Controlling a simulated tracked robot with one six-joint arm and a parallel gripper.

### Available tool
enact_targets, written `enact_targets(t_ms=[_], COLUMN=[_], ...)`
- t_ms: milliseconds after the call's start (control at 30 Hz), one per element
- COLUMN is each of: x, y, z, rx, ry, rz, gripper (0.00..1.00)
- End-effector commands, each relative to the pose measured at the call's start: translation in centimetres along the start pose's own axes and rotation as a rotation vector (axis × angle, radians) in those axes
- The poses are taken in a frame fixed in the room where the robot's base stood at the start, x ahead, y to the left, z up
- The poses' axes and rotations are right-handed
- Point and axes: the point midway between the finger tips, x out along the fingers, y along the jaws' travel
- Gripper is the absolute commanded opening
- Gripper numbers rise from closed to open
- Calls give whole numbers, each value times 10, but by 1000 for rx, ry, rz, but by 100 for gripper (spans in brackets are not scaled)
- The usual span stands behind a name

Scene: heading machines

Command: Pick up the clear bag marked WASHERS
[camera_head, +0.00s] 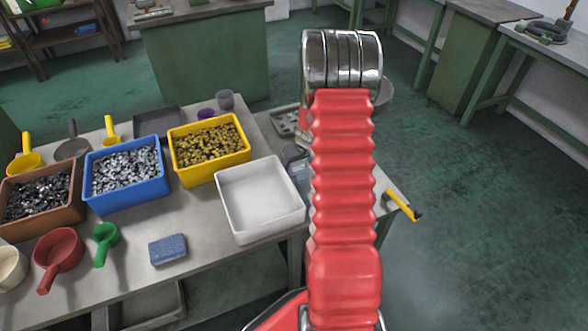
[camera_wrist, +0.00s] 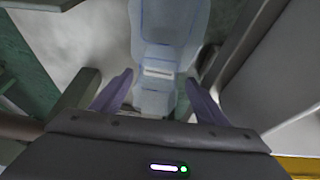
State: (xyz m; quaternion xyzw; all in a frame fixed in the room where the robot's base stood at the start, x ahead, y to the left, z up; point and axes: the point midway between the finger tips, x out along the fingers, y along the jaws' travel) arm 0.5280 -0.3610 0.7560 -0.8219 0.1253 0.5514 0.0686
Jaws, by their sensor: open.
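In the wrist view, a pale bluish, see-through item (camera_wrist: 170,28) with a small white strip lies ahead of my gripper (camera_wrist: 159,78). It looks like the clear bag, but I can read no WASHERS marking on it. My gripper's two purple fingers are spread, with the near part of the item showing between them and nothing clamped. In the head view, a greyish-blue item (camera_head: 294,154) lies between the white tray and my red arm, partly hidden by the arm.
The empty white tray (camera_head: 260,226) stands left of the arm; its wall shows at right in the wrist view (camera_wrist: 292,70). Yellow (camera_head: 186,175), blue (camera_head: 113,200) and brown (camera_head: 68,221) bins hold small parts. A blue sponge (camera_head: 168,249) and several scoops lie about.

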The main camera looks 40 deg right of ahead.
Motion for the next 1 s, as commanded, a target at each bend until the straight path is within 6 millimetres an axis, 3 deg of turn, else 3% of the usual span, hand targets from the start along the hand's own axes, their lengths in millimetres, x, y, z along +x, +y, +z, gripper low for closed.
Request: enact_targets(t_ms=[233, 633, 1000], x=[7, 47, 52], y=[1, 4, 4], z=[0, -2, -3], rx=[1, 1, 2], ry=[-1, -2, 1], rz=[0, 0, 2], gripper=[68, 68, 68])
